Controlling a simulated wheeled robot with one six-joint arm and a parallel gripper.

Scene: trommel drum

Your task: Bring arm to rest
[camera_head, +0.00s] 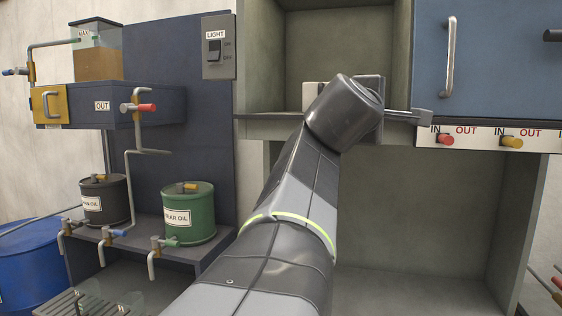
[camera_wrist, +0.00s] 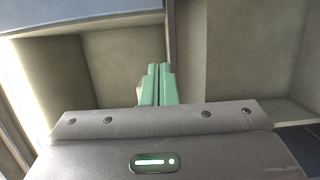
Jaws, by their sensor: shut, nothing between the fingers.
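My arm rises from the bottom middle of the head view and reaches toward the open cabinet (camera_head: 430,215). My gripper shows in the wrist view (camera_wrist: 157,84) as two green fingers side by side, closed together with nothing between them. It points toward the pale cabinet compartments (camera_wrist: 245,60). In the head view my arm's dark rounded end hides most of the gripper. A grey bar sticks out to the right of it, in front of the shelf edge.
A blue door (camera_head: 500,70) with a handle is at upper right, above red and yellow knobs (camera_head: 445,139). A light switch (camera_head: 214,50) is at upper middle. Green (camera_head: 188,215) and dark (camera_head: 105,203) oil drums stand on a shelf at left. The lower cabinet opening looks empty.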

